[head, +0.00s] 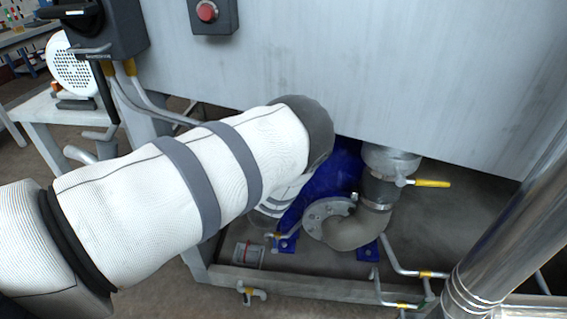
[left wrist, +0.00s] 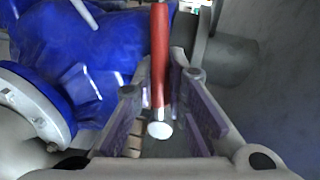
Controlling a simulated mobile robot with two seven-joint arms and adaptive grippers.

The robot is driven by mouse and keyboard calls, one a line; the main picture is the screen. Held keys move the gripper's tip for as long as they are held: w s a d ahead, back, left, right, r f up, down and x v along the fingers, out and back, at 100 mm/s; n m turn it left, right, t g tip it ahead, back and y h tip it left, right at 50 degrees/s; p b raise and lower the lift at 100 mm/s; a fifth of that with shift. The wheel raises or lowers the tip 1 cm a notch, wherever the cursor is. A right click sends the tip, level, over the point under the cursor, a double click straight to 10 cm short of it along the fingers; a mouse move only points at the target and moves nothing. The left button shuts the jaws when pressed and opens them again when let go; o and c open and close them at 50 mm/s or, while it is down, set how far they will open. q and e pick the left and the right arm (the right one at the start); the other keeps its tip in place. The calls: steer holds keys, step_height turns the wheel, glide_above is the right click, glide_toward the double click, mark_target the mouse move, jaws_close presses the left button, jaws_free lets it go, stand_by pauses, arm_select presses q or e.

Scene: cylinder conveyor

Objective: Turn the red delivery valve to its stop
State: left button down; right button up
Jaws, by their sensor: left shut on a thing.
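The red valve handle (left wrist: 160,50) comes down from the top of the left wrist view and ends in a white tip (left wrist: 160,130). It lies lengthwise between the two fingers of my left gripper (left wrist: 162,85), which is shut on it. In the head view my left arm reaches in from the left and under the grey tank. That arm hides the gripper and the red handle there. The valve body behind the handle is mostly out of sight. My right gripper is in neither view.
A blue pump (head: 333,185) with a pipe elbow (head: 355,230) stands beside my arm under the tank panel (head: 400,70). A yellow-handled valve (head: 432,183) sits on the pipe at right. Thin pipes (head: 400,270) run low in front. The blue casing (left wrist: 100,65) is close left of my gripper.

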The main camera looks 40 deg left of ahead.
arm_select(q)
steer(key=shift+r+m+y, duration=0.3)
steer(key=shift+r+m, duration=0.05)
steer(key=shift+m, duration=0.35)
steer(key=c, duration=1.6)
jaws_free()
steer(key=v, duration=1.2)
steer(key=shift+r, duration=0.2)
